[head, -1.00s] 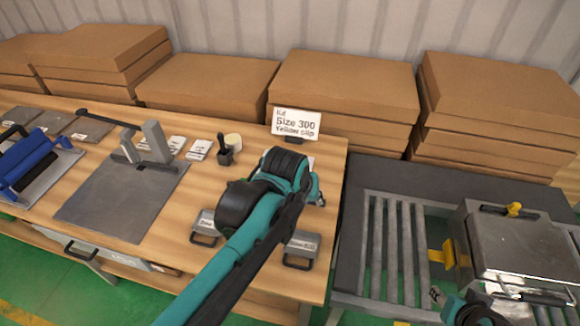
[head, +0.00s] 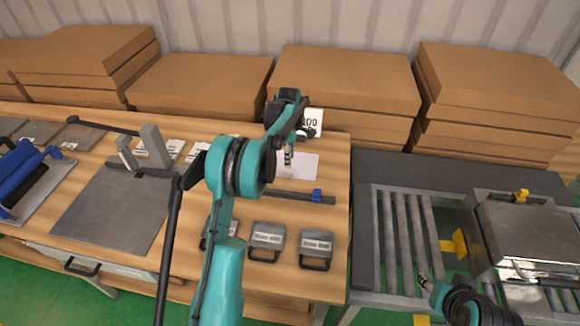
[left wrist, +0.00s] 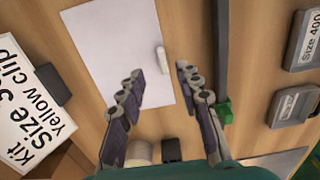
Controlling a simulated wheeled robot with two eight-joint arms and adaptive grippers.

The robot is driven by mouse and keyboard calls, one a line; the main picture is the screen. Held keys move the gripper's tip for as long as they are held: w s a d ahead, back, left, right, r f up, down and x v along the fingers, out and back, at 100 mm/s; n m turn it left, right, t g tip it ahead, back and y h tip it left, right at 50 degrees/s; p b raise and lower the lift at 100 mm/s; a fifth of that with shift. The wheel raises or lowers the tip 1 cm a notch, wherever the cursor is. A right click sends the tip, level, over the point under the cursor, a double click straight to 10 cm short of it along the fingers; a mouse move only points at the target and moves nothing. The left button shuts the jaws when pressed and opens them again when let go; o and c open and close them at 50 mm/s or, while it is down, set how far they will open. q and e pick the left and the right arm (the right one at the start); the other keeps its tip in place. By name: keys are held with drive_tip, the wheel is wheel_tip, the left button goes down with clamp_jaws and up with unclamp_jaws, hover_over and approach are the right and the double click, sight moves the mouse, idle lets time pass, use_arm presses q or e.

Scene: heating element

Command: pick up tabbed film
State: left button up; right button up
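The tabbed film appears to be a white sheet with a small pale tab (left wrist: 162,60). The sheet (left wrist: 112,45) lies flat on the wooden table in the left wrist view. In the head view the sheet (head: 304,166) lies partly behind my left gripper. My left gripper (left wrist: 160,76) is open above the sheet, its two fingers apart with the tab between and just beyond the tips. Nothing is held in it. In the head view the left gripper (head: 288,158) points down over the sheet. My right gripper (head: 424,284) shows small at the lower right; its fingers are unclear.
Grey handled boxes (head: 266,240) lie nearer the front. A kit sign (left wrist: 30,100) stands beyond the sheet. A roll (left wrist: 139,152) is near the fingers. Cardboard stacks (head: 345,85) stand behind.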

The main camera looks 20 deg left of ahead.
sight(288, 171)
use_arm(q)
wheel_tip(288, 171, down, 3)
drive_tip(key=shift+a+f+b, duration=0.1)
drive_tip(key=shift+b, duration=0.4)
drive_tip(key=f, duration=0.1)
drive_tip(key=f+b, duration=0.1)
drive_tip(key=f, duration=0.1)
drive_tip(key=f+b, duration=0.1)
drive_tip(key=shift+s+a+f, duration=0.2)
drive_tip(key=shift+s+f, duration=0.05)
drive_tip(key=shift+f, duration=0.15)
drive_tip(key=shift+r, duration=0.15)
clamp_jaws()
